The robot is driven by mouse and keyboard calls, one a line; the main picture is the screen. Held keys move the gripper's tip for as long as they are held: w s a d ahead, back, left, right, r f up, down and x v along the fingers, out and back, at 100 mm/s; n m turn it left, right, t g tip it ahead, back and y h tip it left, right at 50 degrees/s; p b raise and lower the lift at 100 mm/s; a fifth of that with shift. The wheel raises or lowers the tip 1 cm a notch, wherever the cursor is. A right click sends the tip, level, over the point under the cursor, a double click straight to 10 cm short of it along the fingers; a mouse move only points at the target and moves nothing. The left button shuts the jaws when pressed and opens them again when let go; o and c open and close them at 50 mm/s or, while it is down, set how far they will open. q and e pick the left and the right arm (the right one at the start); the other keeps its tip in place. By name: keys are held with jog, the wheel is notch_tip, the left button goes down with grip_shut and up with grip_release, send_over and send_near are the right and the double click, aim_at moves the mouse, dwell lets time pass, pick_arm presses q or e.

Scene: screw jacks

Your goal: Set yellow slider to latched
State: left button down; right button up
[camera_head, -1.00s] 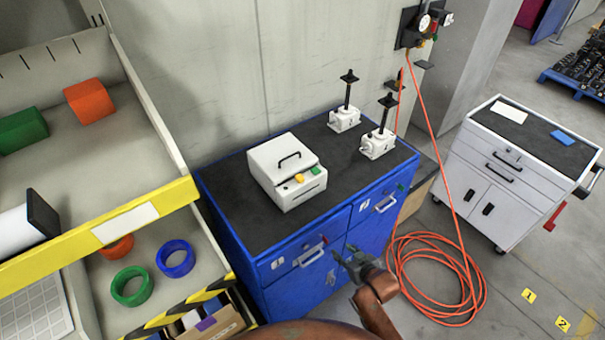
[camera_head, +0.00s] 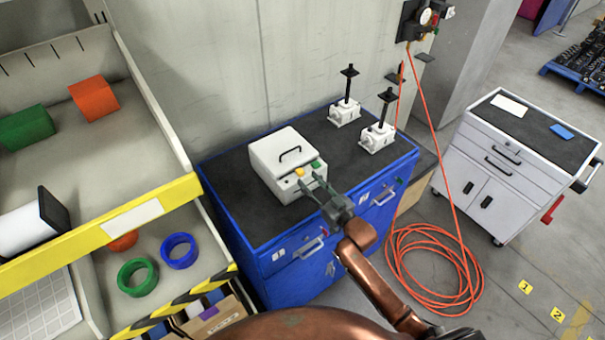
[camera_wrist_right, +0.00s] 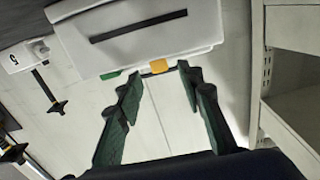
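The yellow slider (camera_head: 300,172) is on the front of a white box with a black handle (camera_head: 281,148), beside a green part (camera_head: 316,163). In the right wrist view the yellow slider (camera_wrist_right: 158,66) shows between the fingertips, with the green part (camera_wrist_right: 111,74) to its left. My right gripper (camera_head: 311,183) is open and empty, its fingers pointing at the front of the box close to the slider. I cannot tell whether a finger touches it. My left gripper is not in view.
The box stands on a blue cabinet (camera_head: 230,205) with a dark top. Two white screw jacks (camera_head: 345,112) (camera_head: 376,137) stand behind it to the right. A shelf (camera_head: 160,215) with coloured rings is at left. An orange hose (camera_head: 435,270) lies on the floor at right.

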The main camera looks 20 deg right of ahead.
aim_at(302, 174)
jog(key=shift+p+x, duration=0.3)
jog(key=shift+x, duration=2.05)
grip_shut()
